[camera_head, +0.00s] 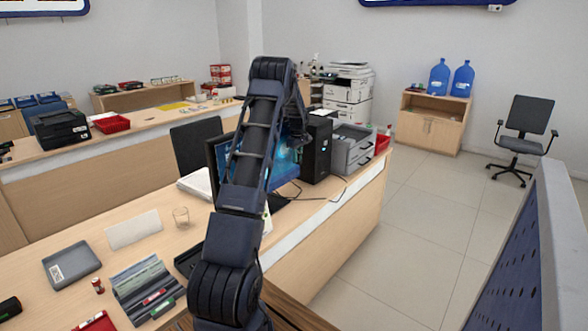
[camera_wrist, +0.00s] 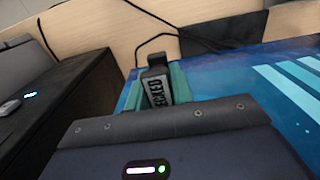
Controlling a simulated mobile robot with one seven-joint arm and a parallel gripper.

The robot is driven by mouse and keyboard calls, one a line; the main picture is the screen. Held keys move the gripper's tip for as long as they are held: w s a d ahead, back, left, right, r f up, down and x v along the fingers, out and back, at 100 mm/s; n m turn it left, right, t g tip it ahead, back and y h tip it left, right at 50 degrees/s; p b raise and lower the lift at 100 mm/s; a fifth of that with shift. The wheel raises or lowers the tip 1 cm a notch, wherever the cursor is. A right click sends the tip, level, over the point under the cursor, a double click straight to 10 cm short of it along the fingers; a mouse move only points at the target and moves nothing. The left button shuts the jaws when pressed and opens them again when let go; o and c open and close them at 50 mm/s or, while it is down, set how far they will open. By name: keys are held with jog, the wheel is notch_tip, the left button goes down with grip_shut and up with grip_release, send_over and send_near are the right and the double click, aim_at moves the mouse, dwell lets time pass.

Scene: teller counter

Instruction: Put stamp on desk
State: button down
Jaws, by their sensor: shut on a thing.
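In the wrist view my gripper (camera_wrist: 157,92) is shut on a small black stamp (camera_wrist: 157,88) with pale lettering on its side, held between teal fingers. The monitor's blue screen (camera_wrist: 285,75) lies close behind and to the right of it. In the head view my arm reaches over the wooden desk (camera_head: 70,222) toward the monitor (camera_head: 216,150). The arm hides most of the monitor, and the stamp cannot be made out there. I cannot tell the stamp's height above the desk.
A black computer tower (camera_head: 317,150) stands right of the monitor, with a grey printer (camera_head: 352,150) beyond. Loose cables (camera_head: 318,198) lie on the desk.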

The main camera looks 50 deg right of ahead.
notch_tip(320, 180, down, 20)
jog(key=shift+f, duration=0.25)
dwell(0.5)
jog(key=shift+f, duration=0.15)
jog(key=c, duration=1.2)
grip_release()
notch_tip(320, 180, up, 12)
jog(key=shift+a+r, duration=0.1)
jog(key=shift+r, duration=0.1)
